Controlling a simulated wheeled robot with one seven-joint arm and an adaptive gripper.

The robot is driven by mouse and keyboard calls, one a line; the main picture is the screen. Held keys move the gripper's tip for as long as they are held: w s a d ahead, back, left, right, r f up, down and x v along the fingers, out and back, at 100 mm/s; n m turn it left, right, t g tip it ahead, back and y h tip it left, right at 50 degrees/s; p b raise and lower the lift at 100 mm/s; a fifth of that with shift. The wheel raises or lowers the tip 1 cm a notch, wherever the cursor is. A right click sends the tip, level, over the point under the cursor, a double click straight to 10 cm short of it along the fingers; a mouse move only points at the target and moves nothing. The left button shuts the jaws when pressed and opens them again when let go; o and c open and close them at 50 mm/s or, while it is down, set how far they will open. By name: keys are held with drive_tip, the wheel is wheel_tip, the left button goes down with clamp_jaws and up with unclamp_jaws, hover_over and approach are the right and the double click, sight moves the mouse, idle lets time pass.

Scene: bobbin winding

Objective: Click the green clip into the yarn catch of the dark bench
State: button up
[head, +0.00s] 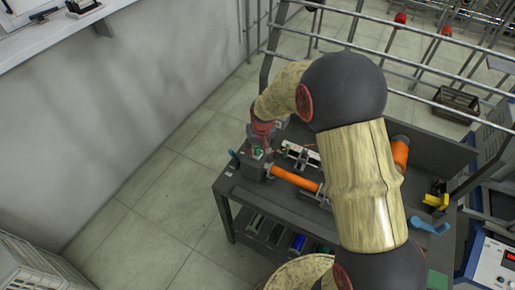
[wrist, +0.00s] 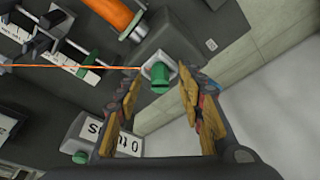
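A green clip-like piece (wrist: 160,86) sits at a light square fitting (wrist: 157,68) on a dark block; whether it is fully seated I cannot tell. Orange yarn (wrist: 70,67) runs from the left to this fitting. My gripper (wrist: 161,72) is open, one finger on each side of the green piece, with visible gaps and no clear contact. In the head view my gripper (head: 262,130) is low over the left end of the dark bench (head: 232,190), and the green piece (head: 257,152) shows just below it.
An orange bobbin (head: 297,179) lies along the bench, near a white scale plate (head: 301,153). A labelled block with a green button (wrist: 80,157) stands near the left finger. Tiled floor to the left is clear.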

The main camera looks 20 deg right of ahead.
drive_tip(key=shift+r, duration=0.15)
drive_tip(key=v, duration=1.2)
drive_tip(key=s+r+t+b, duration=0.1)
drive_tip(key=s+r, duration=0.3)
drive_tip(key=s, duration=0.5)
drive_tip(key=s+r+t+b, duration=0.1)
drive_tip(key=s+r, duration=0.3)
drive_tip(key=s, duration=0.5)
drive_tip(key=s+r+b, duration=0.1)
drive_tip(key=s+r, duration=0.4)
drive_tip(key=s, duration=0.4)
drive_tip(key=shift+s+t, duration=0.35)
drive_tip(key=shift+t, duration=0.05)
drive_tip(key=shift+d+r, duration=0.1)
